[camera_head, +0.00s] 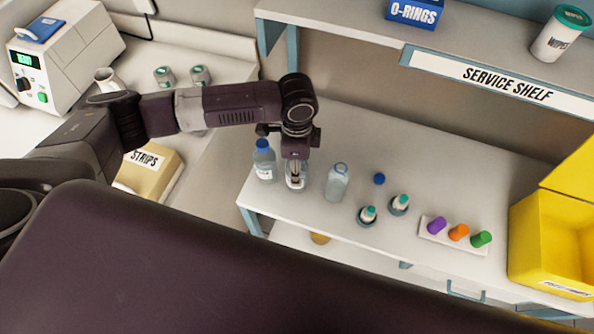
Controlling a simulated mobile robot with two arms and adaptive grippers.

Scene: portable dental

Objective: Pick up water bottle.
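A clear water bottle with a blue cap (264,162) stands upright on the white surface, just left of my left gripper. A second clear bottle (337,183) stands uncapped to the right of the gripper, with a loose blue cap (379,179) beside it. My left gripper (295,182) points down between these two bottles. A clear or shiny shape shows around its fingertips; I cannot tell whether it is another container or part of the gripper, nor whether the fingers are closed on it. My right gripper is out of view.
Two small capped vials (367,215) stand right of the bottles. A white rack (440,236) holds purple, orange and green caps. A yellow bin (540,230) is at far right. The service shelf (350,35) overhangs behind. A strips box (150,172) sits left.

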